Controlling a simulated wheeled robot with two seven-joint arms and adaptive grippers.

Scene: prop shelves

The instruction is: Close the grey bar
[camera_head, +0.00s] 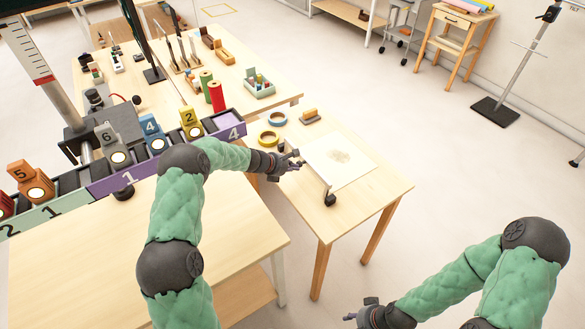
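A flat white board (340,157) with a faint grey-brown patch lies on the small wooden table. A thin grey bar (322,180) seems to run along its left edge, with a black knob (330,200) at the near end. I cannot tell how far the bar is raised. My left gripper (295,160) is beside the board's left edge, its fingers apart with nothing seen between them. I cannot tell whether it touches the bar. My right gripper (354,316) is low at the bottom, away from the table; its fingers are too small to judge.
A numbered rail (130,172) with coloured blocks stands at left. A larger table (140,110) holds spools and tools.

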